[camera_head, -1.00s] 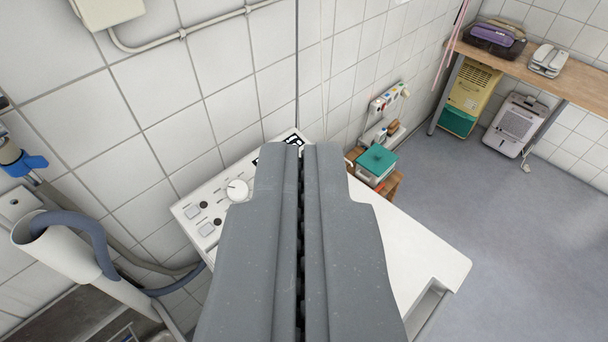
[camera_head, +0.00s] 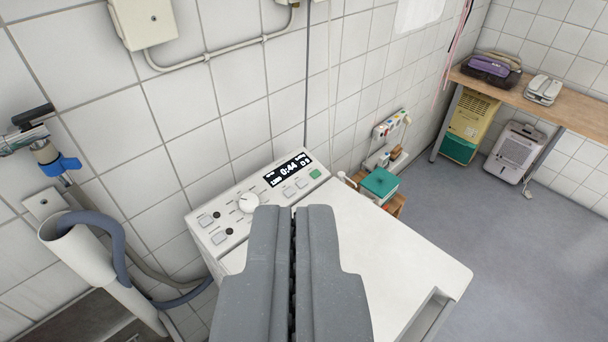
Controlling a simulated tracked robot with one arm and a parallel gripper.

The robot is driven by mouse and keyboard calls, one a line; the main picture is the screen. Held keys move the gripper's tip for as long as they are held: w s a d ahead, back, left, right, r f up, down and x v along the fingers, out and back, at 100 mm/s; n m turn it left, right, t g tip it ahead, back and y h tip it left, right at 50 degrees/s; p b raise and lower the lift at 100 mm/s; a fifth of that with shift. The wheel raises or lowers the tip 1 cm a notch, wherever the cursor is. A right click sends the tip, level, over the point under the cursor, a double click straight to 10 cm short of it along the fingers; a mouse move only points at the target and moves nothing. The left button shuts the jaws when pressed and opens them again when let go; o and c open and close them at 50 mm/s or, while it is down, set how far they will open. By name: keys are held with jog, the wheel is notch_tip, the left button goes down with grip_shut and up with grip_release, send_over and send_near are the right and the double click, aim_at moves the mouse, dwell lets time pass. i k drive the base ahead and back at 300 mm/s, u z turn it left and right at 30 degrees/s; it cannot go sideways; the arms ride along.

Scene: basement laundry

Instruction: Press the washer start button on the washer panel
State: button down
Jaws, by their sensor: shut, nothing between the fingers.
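The white washer (camera_head: 400,252) stands against the tiled wall, with its panel (camera_head: 232,196) along the back edge of its top. The panel carries a round white dial (camera_head: 249,203), a dark lit display (camera_head: 287,169) reading 0:44, several pale buttons and a green button (camera_head: 315,173) at its right end. Which button is start cannot be read from a label. My gripper (camera_head: 293,208) is shut and empty. In the picture its tips lie over the washer top, just below the panel and right of the dial. It hides part of the top and the panel's lower edge.
A grey hose and white drain pipe (camera_head: 78,252) stand left of the washer. A teal-lidded box (camera_head: 379,184) is beside its right end. A wooden bench (camera_head: 560,100) stands at the far right, with a dehumidifier (camera_head: 514,152) beneath. The floor (camera_head: 480,215) between is clear.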

aim_at(317, 173)
jog(key=u, duration=2.2)
jog(key=k, duration=0.9)
jog(key=z, duration=1.9)
jog(key=i, duration=1)
